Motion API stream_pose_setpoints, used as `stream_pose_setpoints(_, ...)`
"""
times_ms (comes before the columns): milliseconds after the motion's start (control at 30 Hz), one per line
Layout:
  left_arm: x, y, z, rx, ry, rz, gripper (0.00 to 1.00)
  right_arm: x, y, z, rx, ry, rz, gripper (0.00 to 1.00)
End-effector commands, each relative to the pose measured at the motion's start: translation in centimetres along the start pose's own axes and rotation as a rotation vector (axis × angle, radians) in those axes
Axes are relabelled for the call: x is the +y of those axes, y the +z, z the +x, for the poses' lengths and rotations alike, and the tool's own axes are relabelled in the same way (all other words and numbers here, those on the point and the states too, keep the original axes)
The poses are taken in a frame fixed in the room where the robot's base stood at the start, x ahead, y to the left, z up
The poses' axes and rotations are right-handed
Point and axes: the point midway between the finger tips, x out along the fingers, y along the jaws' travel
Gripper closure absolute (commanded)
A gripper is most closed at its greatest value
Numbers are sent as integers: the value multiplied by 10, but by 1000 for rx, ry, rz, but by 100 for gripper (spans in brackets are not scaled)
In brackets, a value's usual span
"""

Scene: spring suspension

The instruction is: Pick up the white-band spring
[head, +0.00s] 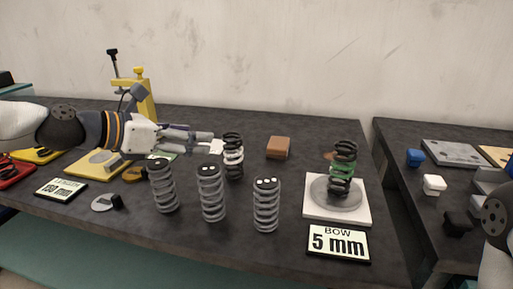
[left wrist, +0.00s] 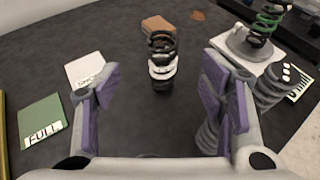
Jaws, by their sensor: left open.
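The white-band spring (head: 233,156) is a dark coil with a white band round its middle. It stands upright on the dark table, near the middle of the head view. In the left wrist view the white-band spring (left wrist: 162,62) stands ahead, in line with the gap between my fingers. My left gripper (head: 212,142) comes in from the left at about the spring's height. In the left wrist view my left gripper (left wrist: 160,85) is open and empty, its purple pads apart on either side of the line to the spring. My right gripper is out of view.
Three grey springs (head: 163,186) (head: 211,192) (head: 266,205) stand in front. A green-band spring (head: 343,170) stands on a white-based plate (head: 312,209), behind a "BOW 5 mm" sign (head: 338,244). A brown block (head: 278,147) lies behind. A yellow stand (head: 146,100) is at the back left.

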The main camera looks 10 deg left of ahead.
Motion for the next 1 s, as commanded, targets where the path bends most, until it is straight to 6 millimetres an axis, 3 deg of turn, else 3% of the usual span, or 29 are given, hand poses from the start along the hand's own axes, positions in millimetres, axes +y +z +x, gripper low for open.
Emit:
stream_pose_setpoints(167, 0, -3, 20, 6, -1, -1, 36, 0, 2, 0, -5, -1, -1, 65)
stream_pose_setpoints(300, 0, -11, 56, 15, -5, -7, 36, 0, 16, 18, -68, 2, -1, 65)
stream_pose_setpoints(467, 0, -6, 74, 8, -1, -3, 36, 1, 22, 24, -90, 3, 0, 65)
stream_pose_setpoints(700, -5, -5, 117, 8, -2, -2, 36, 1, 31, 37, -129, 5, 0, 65)
stream_pose_setpoints(1000, -5, 1, 121, -1, 0, 0, 38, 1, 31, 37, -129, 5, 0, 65)
